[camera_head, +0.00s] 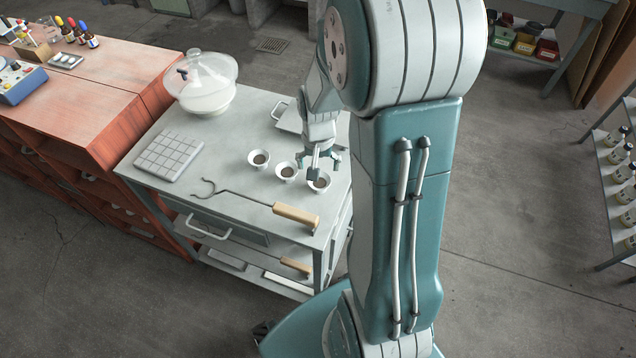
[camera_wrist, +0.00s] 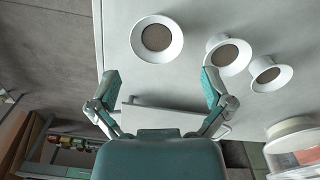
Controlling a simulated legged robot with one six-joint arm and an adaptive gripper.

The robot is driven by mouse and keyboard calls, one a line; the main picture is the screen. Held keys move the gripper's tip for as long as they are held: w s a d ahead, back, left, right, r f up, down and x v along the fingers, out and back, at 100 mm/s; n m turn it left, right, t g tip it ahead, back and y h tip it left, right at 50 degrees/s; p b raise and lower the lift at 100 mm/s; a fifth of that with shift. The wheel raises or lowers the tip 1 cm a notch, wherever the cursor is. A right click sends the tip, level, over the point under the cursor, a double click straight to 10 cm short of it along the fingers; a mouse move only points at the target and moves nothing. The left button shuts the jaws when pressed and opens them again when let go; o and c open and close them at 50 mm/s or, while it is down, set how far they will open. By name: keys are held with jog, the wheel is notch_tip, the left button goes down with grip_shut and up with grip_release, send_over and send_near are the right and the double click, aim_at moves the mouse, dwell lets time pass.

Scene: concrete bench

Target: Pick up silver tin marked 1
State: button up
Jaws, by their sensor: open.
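Three small pale round cups with brown contents stand in a row on the grey bench top: a left cup (camera_head: 258,159), a middle cup (camera_head: 286,171) and a right cup (camera_head: 318,182). I cannot make out a silver tin or a number 1 in either view. My gripper (camera_head: 319,161) is over the bench near the right cup. In the wrist view my gripper (camera_wrist: 161,84) has its fingers spread with nothing between the tips. One cup (camera_wrist: 157,38) lies just beyond the tips, and two others (camera_wrist: 228,54) (camera_wrist: 268,74) are to the right.
On the bench (camera_head: 235,180) are a glass-domed dish (camera_head: 203,90), a pale gridded block (camera_head: 168,156) and a hooked tool with a wooden handle (camera_head: 296,216). A flat pale tray (camera_head: 288,118) lies behind my gripper. A reddish cabinet (camera_head: 85,110) adjoins on the left.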

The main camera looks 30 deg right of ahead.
aim_at(319, 185)
jog(key=shift+s+d+f, duration=0.1)
jog(key=shift+f, duration=2.7)
jog(key=c, duration=1)
